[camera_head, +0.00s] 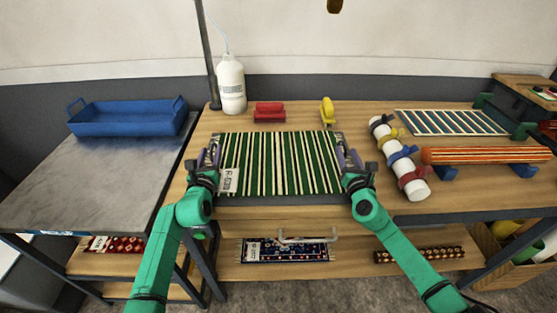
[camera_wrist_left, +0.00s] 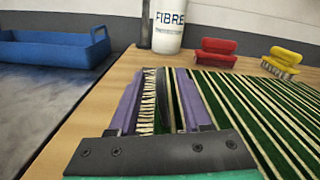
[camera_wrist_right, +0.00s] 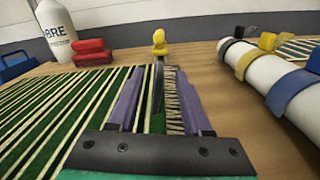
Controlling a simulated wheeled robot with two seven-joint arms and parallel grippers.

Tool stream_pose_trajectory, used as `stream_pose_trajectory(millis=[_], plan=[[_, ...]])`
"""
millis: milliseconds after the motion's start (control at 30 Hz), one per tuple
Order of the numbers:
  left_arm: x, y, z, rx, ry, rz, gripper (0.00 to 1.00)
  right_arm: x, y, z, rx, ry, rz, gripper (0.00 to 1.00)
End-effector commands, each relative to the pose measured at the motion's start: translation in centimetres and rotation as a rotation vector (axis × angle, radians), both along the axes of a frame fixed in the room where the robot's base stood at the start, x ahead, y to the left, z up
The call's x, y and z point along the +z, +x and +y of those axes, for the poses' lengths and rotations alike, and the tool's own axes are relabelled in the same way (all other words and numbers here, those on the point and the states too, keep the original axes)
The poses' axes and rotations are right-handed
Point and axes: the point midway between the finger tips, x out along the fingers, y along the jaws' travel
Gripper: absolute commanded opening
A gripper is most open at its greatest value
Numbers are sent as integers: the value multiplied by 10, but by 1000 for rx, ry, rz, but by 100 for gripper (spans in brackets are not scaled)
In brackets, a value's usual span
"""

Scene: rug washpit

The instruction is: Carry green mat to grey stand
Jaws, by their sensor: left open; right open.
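The green mat (camera_head: 280,160) with cream stripes and a white tag lies flat on the wooden table, its fringed ends to left and right. A dark grey edge shows along its front. My left gripper (camera_head: 208,157) is open at the mat's left end; in the left wrist view its purple fingers (camera_wrist_left: 158,95) lie on either side of the fringe. My right gripper (camera_head: 348,158) is open at the right end, its fingers (camera_wrist_right: 158,95) likewise around the fringe. Whether the fingers touch the mat I cannot tell. The grey stand (camera_head: 90,180) is at the left, flat-topped.
A blue tub (camera_head: 130,117) sits at the back of the grey stand; its front is clear. Behind the mat are a white bottle (camera_head: 231,85), a red brush (camera_head: 269,112) and a yellow brush (camera_head: 327,110). A white roll with straps (camera_head: 400,158) lies right of my right gripper.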

Motion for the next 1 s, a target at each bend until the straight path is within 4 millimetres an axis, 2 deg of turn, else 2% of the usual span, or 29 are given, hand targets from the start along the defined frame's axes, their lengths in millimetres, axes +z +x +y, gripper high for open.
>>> stream_pose_trajectory(millis=[100,200,500,633,1000], plan=[[1,19,1,-1,2,-1,49,0,19,2,0,-1,-1,49],[0,26,1,0,1,-1,49,0,26,2,0,0,0,49],[0,29,1,0,0,0,49,0,29,2,0,1,0,49],[0,29,1,0,0,0,0,0,29,2,0,2,0,0],[0,28,2,0,1,0,0,-1,28,2,0,1,1,0]])
